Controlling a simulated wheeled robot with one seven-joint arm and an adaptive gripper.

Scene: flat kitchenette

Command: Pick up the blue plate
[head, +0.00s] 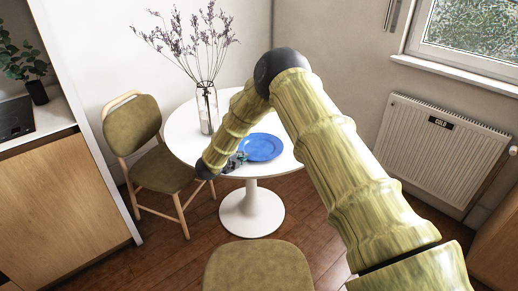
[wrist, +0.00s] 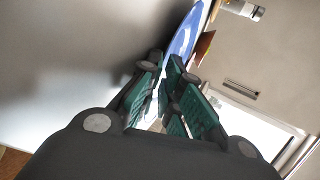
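The blue plate (head: 262,147) lies on the right part of the round white table (head: 187,149) in the head view. My gripper (head: 238,160) is low over the table at the plate's left edge. In the wrist view the plate (wrist: 183,40) shows edge-on as a narrow blue strip just beyond the fingertips. My gripper's green-padded fingers (wrist: 162,68) are close together at their tips, next to the plate's near rim. I cannot tell whether the rim is between them or whether they press on it.
A glass vase (head: 207,108) with dried purple stems stands on the table left of the plate. A green-cushioned chair (head: 158,168) is left of the table, and another seat (head: 258,268) is in front. A radiator (head: 440,150) is on the right wall.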

